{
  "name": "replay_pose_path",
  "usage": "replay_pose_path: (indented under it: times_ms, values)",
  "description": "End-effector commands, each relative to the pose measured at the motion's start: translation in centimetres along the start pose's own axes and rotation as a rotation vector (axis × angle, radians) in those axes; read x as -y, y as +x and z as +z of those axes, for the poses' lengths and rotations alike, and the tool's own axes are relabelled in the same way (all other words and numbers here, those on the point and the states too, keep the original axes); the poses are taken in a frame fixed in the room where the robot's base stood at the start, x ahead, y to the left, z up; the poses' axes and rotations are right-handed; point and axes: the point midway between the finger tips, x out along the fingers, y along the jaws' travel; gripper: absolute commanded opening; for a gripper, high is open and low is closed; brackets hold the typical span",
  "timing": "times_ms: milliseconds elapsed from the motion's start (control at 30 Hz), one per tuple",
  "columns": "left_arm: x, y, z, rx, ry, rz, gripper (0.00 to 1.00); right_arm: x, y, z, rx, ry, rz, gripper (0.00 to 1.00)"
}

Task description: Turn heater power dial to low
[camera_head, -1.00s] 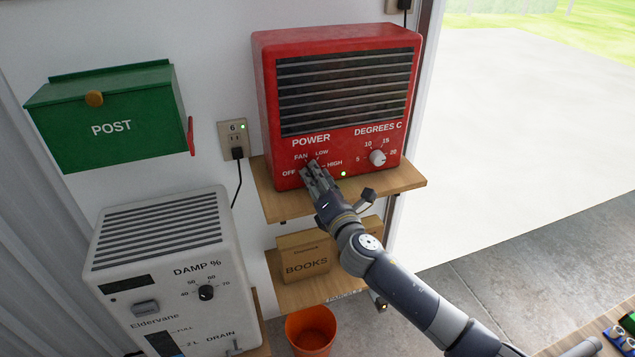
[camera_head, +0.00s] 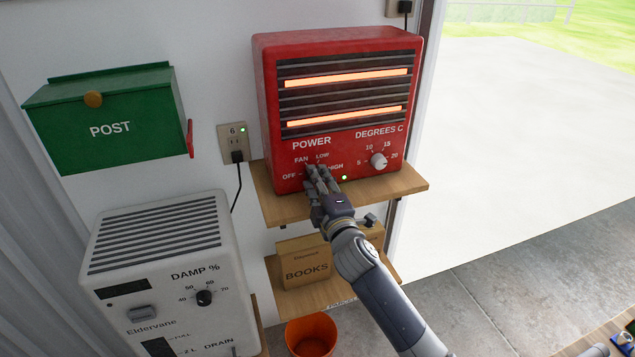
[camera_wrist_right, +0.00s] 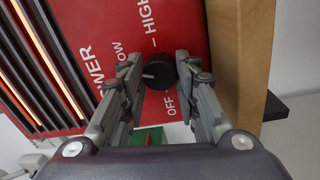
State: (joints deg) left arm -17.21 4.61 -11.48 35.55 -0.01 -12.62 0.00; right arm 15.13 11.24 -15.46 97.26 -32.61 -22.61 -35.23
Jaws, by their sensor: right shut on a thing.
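The red heater (camera_head: 263,110) stands on a wooden shelf, with two of its bars glowing orange. Its power dial is hidden behind my right gripper (camera_head: 317,172) in the head view. In the right wrist view the black power dial (camera_wrist_right: 160,76) sits between the fingertips of my right gripper (camera_wrist_right: 158,70), which is shut on it. A white mark on the dial points left in that view, away from OFF; the finger covers part of the labels, so the exact setting is unclear. My left gripper is not in view.
The white degrees dial (camera_head: 379,161) and a green light (camera_head: 344,177) are right of my gripper. The wooden shelf (camera_head: 410,184) juts out below, above a BOOKS box (camera_head: 305,270). A white dehumidifier (camera_head: 150,245) and green post box (camera_head: 110,125) are left.

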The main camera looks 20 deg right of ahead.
Motion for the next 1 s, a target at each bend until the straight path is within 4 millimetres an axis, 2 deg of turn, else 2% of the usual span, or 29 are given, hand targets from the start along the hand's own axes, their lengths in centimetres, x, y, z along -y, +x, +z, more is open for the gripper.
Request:
replay_pose_path:
  times_ms: [333,867,900,967,1000]
  values:
    - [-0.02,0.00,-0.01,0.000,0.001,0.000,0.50,-0.03,0.01,0.04,0.009,0.133,-0.001,0.05]
    - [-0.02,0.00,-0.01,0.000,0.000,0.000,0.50,-0.01,0.01,0.05,0.010,0.153,-0.002,0.05]
    - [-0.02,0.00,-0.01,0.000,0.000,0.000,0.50,-0.01,0.01,0.05,0.010,0.153,-0.002,0.36]
    - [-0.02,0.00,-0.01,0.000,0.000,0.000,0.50,-0.01,0.01,0.04,0.010,0.153,-0.002,0.50]
    - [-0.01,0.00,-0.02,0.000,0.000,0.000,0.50,-0.01,0.01,0.04,0.009,0.153,-0.002,0.50]
